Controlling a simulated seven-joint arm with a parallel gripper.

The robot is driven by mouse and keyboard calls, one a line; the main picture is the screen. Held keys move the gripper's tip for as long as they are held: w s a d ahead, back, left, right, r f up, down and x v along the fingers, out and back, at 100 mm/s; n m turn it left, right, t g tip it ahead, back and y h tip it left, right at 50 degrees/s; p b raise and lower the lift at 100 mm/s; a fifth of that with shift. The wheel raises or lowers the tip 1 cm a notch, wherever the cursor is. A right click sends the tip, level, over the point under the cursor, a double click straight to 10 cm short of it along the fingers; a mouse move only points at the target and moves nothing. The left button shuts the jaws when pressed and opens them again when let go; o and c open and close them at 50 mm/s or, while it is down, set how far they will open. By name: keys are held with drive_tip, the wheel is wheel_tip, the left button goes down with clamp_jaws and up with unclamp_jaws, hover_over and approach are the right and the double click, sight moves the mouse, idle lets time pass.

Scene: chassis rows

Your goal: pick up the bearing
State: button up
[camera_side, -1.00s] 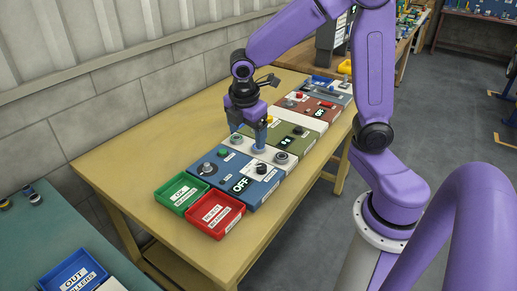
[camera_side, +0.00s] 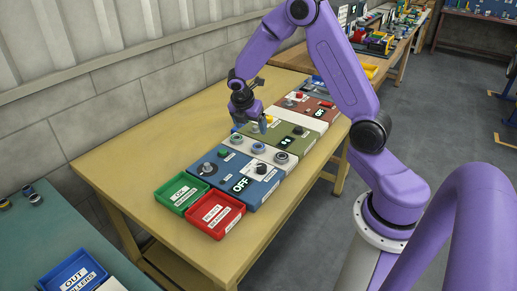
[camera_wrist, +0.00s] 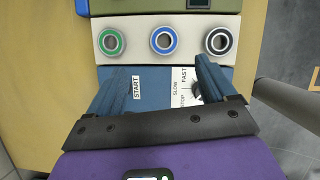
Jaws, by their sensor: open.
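Three ring-shaped bearings sit in a row on a pale strip (camera_wrist: 190,21). In the wrist view, the left one has a green ring (camera_wrist: 111,42), the middle one a blue ring (camera_wrist: 163,40) and the right one a dark ring (camera_wrist: 219,40). In the side view the middle bearing (camera_side: 258,148) and the front bearing (camera_side: 281,157) show clearly. My gripper (camera_side: 251,125) is open and empty, raised above the panels. In the wrist view its spread fingers (camera_wrist: 167,68) appear below the row, over the blue panel, and do not touch any bearing.
A blue panel (camera_side: 232,169) with knobs and OFF lettering and an olive panel (camera_side: 283,136) flank the strip. Green (camera_side: 181,192) and red (camera_side: 214,214) trays stand at the table's near end. The table's left side (camera_side: 135,165) is clear.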

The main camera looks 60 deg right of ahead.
approach(258, 144)
wheel_tip(258, 144, down, 2)
drive_tip(key=shift+d+f, duration=0.1)
drive_tip(key=shift+f, duration=0.1)
drive_tip(key=shift+s+x, duration=0.2)
drive_tip(key=shift+x, duration=1.1)
drive_tip(key=shift+s+x, duration=0.2)
drive_tip(key=shift+x, duration=1.15)
drive_tip(key=c, duration=1.2)
